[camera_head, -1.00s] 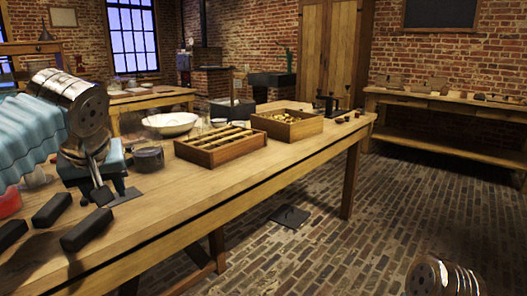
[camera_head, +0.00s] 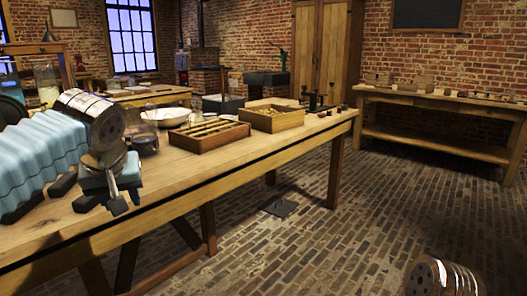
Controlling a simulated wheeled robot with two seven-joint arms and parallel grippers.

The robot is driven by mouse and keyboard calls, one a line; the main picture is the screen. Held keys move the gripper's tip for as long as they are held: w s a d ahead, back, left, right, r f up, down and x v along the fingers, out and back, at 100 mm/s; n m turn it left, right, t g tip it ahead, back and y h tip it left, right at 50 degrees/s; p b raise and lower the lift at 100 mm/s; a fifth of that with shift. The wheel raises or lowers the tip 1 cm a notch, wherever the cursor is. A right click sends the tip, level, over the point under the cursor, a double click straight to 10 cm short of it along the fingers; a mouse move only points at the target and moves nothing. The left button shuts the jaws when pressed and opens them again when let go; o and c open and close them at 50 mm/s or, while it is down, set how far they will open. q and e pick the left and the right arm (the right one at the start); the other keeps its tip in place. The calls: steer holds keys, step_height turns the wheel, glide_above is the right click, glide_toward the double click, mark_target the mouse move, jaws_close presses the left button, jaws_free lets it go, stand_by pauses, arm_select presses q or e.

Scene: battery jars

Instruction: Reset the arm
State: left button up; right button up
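My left arm reaches in from the left over the near end of the long wooden table. Its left gripper (camera_head: 124,204) points down at the table's front edge. No object shows between its fingers, but their gap is not clear. Only a metal part of my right arm shows at the bottom right; its gripper is out of view. Glass jars (camera_head: 46,84) stand at the far left, partly hidden by my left arm. A dark glass vessel (camera_head: 147,144) stands just behind the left wrist.
Dark blocks (camera_head: 84,205) lie by the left gripper. A slatted wooden tray (camera_head: 208,138), a box of small brass-coloured pieces (camera_head: 272,122) and a white bowl (camera_head: 164,115) stand farther along the table (camera_head: 250,156). A dark plate (camera_head: 279,207) lies on the open brick floor.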

arm_select(q)
steer(key=w+d+f+m+h, duration=0.1)
steer(key=w+d+f, duration=0.1)
steer(key=f, duration=0.3)
steer(key=w+d+f+m+g, duration=0.1)
steer(key=w+d+f, duration=0.1)
steer(key=f, duration=0.4)
steer(key=w+d+f+m+h, duration=0.1)
steer(key=w+d+f, duration=0.15)
steer(key=f, duration=0.25)
steer(key=s+d+f+m+g+h, duration=0.1)
steer(key=d+f+h, duration=0.15)
steer(key=f, duration=0.75)
steer(key=s+d+f+g+h, duration=0.15)
steer(key=d+f, duration=0.25)
steer(key=f, duration=0.5)
steer(key=s+d+f+n+g, duration=0.1)
steer(key=s+d+f, duration=0.2)
steer(key=s+f, duration=1.8)
step_height(320, 180, down, 3)
steer(key=shift+s+d+r+h, duration=0.1)
steer(key=shift+s+d+h, duration=0.15)
steer(key=shift+h, duration=0.15)
